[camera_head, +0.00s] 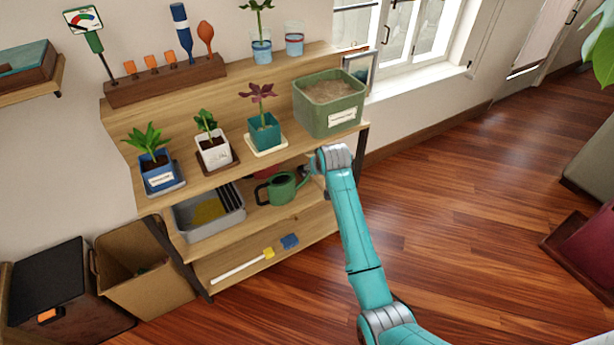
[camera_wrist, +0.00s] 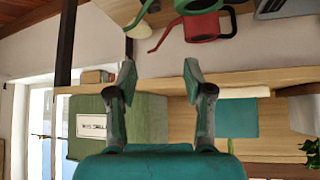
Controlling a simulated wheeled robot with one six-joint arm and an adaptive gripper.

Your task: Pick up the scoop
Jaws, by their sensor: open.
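No scoop can be made out for certain. An orange tool with a rounded head (camera_head: 206,35) and a dark blue tool with white bands (camera_head: 181,30) stand upright in the brown rack (camera_head: 165,82). A long white-handled tool (camera_head: 236,268) with a yellow part lies on the bottom shelf, beside a small blue piece (camera_head: 290,241). In the wrist view my gripper (camera_wrist: 157,78) is open and empty, its two fingers wide apart. In the head view my wrist is at the shelf's right front, below the green bin (camera_head: 330,112), and hides most of the fingers.
A green watering can (camera_head: 281,188) and a grey tray (camera_head: 209,232) stand on the middle shelf. A red can (camera_wrist: 201,27) shows in the wrist view. Potted plants line the shelf above. A cardboard box (camera_head: 150,296) stands at left.

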